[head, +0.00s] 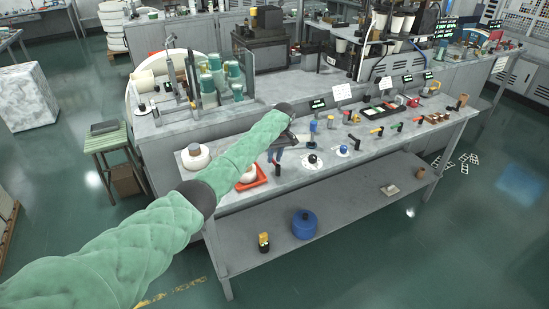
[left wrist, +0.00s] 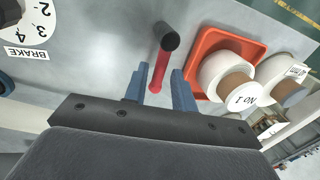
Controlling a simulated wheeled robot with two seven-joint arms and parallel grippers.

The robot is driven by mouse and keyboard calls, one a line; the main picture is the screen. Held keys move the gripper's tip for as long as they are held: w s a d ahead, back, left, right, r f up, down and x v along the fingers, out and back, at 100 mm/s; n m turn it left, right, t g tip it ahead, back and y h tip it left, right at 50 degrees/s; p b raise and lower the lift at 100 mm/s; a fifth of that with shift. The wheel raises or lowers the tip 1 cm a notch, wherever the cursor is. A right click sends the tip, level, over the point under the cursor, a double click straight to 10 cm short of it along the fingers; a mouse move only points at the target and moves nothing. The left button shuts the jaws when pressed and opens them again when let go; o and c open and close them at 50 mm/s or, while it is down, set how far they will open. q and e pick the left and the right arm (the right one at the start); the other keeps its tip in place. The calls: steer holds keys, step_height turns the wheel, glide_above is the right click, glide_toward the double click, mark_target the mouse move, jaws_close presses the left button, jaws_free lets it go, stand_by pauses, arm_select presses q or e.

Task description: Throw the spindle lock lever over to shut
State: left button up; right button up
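A lever with a red shaft and a dark round end (left wrist: 160,68) stands on the grey bench in the left wrist view. No label on it shows, so I cannot confirm that it is the spindle lock lever. My left gripper (left wrist: 157,88) has its two blue fingers apart, one on each side of the red shaft, with no clear contact. In the head view my left gripper (head: 279,153) is over the near left part of the bench, and my arm partly hides the spot. My right gripper is not in view.
A white numbered dial (left wrist: 22,25) and a BRAKE label (left wrist: 27,53) are at left. Several knobs and levers line the bench (head: 240,197) further right in the head view.

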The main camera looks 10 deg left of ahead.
arm_select(q)
steer(key=shift+o, duration=0.4)
steer(key=shift+f, duration=0.1)
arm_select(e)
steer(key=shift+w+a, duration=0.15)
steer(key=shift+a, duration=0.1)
